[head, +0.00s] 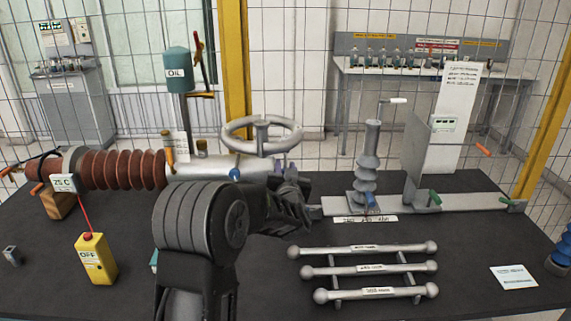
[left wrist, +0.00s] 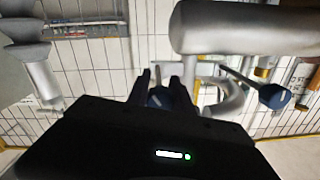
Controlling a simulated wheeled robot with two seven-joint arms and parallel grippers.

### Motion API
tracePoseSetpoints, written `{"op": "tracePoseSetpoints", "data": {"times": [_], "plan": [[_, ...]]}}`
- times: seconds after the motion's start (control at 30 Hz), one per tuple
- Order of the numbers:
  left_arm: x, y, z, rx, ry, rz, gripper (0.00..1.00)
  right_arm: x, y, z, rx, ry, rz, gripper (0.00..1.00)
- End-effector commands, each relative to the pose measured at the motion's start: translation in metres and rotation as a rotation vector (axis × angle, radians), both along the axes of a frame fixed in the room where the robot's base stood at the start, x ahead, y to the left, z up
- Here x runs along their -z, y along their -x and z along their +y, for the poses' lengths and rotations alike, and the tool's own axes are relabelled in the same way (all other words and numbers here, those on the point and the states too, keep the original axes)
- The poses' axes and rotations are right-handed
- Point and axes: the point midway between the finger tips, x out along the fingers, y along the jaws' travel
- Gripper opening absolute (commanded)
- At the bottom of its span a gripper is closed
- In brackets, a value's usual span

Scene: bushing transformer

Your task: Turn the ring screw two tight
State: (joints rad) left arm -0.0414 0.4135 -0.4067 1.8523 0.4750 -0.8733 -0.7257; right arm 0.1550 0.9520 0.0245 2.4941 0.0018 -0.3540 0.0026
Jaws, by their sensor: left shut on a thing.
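A grey horizontal cylinder (head: 208,167) carries a blue-headed screw (head: 235,174) on its front side. The cylinder fills the top right of the left wrist view (left wrist: 245,27). There, one blue screw head (left wrist: 160,98) lies between the fingers of my left gripper (left wrist: 163,86). A second blue screw head (left wrist: 273,96) on a grey stem is to the right, apart from the fingers. In the head view my left gripper (head: 291,178) is at the cylinder's right end, shut on the blue screw, which its fingers mostly hide. My right gripper is out of view.
A grey handwheel (head: 262,132) stands just behind the gripper. A grey ribbed post (head: 368,165) stands to the right. A rack of three bars (head: 365,270) lies in front. A yellow OFF box (head: 95,258) is at the left.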

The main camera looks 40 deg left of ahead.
Motion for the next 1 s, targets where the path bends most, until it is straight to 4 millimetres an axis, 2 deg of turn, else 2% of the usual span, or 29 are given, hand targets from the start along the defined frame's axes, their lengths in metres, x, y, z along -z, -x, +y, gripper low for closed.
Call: {"op": "tracePoseSetpoints", "data": {"times": [0.4, 0.97, 1.0], "plan": [[0.002, 0.001, 0.000, 0.001, -0.209, 0.167, 0.00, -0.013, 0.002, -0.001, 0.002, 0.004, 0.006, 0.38], [0.003, 0.001, 0.000, 0.000, -0.247, 0.196, 0.00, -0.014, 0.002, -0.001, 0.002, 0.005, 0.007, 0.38], [0.003, 0.001, 0.000, 0.000, -0.247, 0.196, 0.28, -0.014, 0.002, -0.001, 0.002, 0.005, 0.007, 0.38]]}}
